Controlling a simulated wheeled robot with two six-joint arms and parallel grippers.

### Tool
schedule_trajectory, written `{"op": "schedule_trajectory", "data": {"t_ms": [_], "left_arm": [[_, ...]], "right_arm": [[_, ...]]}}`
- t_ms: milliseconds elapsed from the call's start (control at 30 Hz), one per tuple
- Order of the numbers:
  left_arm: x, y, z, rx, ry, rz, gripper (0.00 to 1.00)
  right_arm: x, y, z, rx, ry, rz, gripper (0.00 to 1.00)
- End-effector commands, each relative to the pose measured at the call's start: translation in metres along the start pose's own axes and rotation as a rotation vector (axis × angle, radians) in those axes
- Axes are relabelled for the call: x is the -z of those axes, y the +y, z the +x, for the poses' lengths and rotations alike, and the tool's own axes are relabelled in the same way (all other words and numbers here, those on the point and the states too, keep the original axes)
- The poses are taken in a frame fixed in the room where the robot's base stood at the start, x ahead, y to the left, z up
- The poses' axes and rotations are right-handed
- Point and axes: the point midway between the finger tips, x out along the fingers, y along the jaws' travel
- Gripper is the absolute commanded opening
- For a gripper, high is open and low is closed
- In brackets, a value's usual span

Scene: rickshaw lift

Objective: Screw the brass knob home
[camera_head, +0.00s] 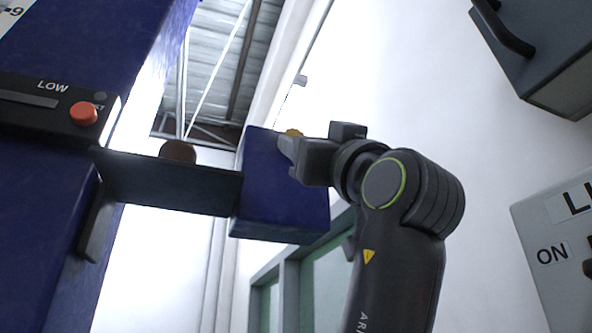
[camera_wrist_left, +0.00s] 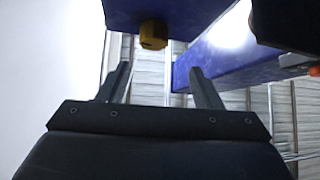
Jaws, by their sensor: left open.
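The brass knob (camera_head: 293,132) shows as a small yellow edge at the top of a blue block (camera_head: 285,208), partly hidden behind my gripper. In the left wrist view the knob (camera_wrist_left: 153,34) stands out from the blue block (camera_wrist_left: 185,14), near the top of the picture. My left gripper (camera_head: 287,147) is beside the block, close to the knob. In the left wrist view its two fingers (camera_wrist_left: 160,70) are apart with nothing between them. The knob appears beyond the tips, and I see no contact. My right gripper is in neither view.
A dark bracket (camera_head: 150,182) joins the block to a blue column (camera_head: 35,220). A round brown piece (camera_head: 178,152) shows above the bracket. A panel with a red button (camera_head: 84,114) is on the column. Grey boxes (camera_head: 540,60) hang at right.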

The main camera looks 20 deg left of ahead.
Motion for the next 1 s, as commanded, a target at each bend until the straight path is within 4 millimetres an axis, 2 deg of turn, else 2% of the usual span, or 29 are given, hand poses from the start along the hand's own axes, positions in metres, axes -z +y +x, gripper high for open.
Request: {"op": "schedule_trajectory", "data": {"t_ms": [33,167,267,400,567,967,1000], "left_arm": [[0.003,0.001,0.015,0.002,-0.002,0.003,0.59],[0.002,0.001,0.037,0.001,-0.003,0.004,0.59],[0.002,0.002,0.052,0.0,-0.003,0.004,0.59],[0.001,0.001,0.07,0.0,-0.004,0.003,0.59],[0.0,0.001,0.081,-0.001,-0.002,0.003,0.59],[-0.002,0.001,0.084,-0.001,-0.002,0.002,0.59],[-0.002,0.001,0.084,-0.001,-0.002,0.002,0.54]], "right_arm": [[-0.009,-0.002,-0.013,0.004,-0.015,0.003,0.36],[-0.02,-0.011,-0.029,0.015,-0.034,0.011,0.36],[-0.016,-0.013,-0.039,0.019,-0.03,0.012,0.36],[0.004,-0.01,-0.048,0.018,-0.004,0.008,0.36],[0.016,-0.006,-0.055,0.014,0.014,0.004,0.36],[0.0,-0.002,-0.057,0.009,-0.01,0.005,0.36],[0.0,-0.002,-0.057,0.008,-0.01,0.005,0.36]]}}
